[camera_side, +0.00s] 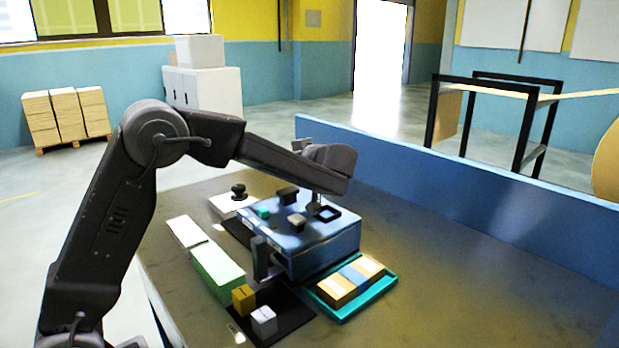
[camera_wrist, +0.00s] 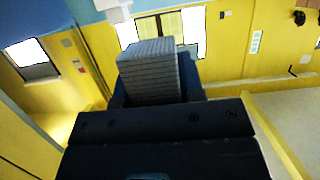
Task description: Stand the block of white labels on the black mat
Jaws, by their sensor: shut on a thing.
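My gripper (camera_side: 318,196) is over the back right part of the blue box (camera_side: 318,244) in the side view. In the wrist view, my gripper (camera_wrist: 155,94) is shut on a layered block, which I take for the block of white labels (camera_wrist: 149,72). It looks grey in shade, with its far part standing out beyond the dark jaws. I cannot make this block out in the side view, where the hand covers that place. The black mat (camera_side: 293,308) lies at the front of the table, partly under a gold block and a pale block.
The gold block (camera_side: 243,299) and pale block (camera_side: 263,321) stand close together. A green and white long box (camera_side: 217,270) lies left of them. A teal tray (camera_side: 348,313) holds tan blocks. Knobs rise from the blue box. A blue panel (camera_side: 440,188) edges the table; the right side is clear.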

